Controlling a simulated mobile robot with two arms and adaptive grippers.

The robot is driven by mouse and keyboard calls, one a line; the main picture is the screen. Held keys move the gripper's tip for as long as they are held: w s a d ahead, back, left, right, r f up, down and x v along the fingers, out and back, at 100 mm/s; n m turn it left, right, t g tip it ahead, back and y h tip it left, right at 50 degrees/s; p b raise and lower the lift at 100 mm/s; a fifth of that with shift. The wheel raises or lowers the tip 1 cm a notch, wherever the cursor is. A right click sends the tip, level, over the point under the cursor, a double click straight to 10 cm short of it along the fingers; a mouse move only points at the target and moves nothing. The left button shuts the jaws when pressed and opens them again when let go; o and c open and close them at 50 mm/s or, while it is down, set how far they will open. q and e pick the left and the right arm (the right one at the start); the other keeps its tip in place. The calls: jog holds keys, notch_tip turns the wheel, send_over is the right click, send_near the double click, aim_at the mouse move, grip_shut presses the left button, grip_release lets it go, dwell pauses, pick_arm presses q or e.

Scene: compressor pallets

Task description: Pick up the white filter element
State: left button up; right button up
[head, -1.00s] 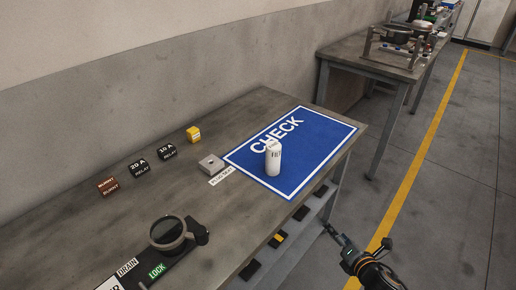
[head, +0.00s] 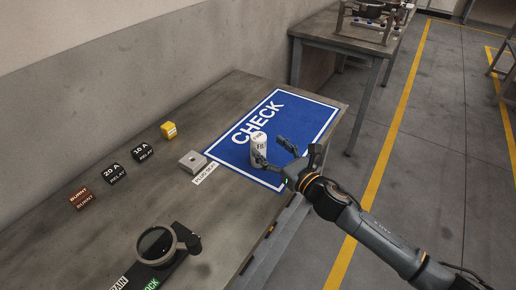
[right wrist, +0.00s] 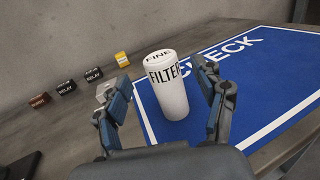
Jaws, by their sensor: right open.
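The white filter element (head: 258,150) stands upright on the blue CHECK mat (head: 298,117). It is a white cylinder marked FINE on top and FILTER on its side, as the right wrist view shows (right wrist: 169,90). My right gripper (head: 275,152) is open beside the filter, on its near right side. In the right wrist view the open fingers (right wrist: 160,95) stand left and right of the filter, with the filter ahead between them. I cannot tell whether a finger touches it. My left gripper is not in view.
Left of the mat are a grey block (head: 192,161), a yellow cube (head: 169,130), two black relay blocks (head: 141,151) and a brown BURNT block (head: 80,198). A round lens-like device (head: 157,246) is at the front. Another bench (head: 340,38) stands behind.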

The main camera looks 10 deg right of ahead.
aim_at(263, 142)
jog(key=shift+w+a+r, duration=0.15)
jog(key=shift+w+a, duration=0.1)
jog(key=shift+w, duration=0.3)
jog(key=p+x, duration=0.1)
jog(key=x, duration=0.3)
jog(key=shift+w+a, duration=0.1)
jog(key=shift+w, duration=0.05)
jog(key=shift+c, duration=0.4)
jog(key=c, duration=1.2)
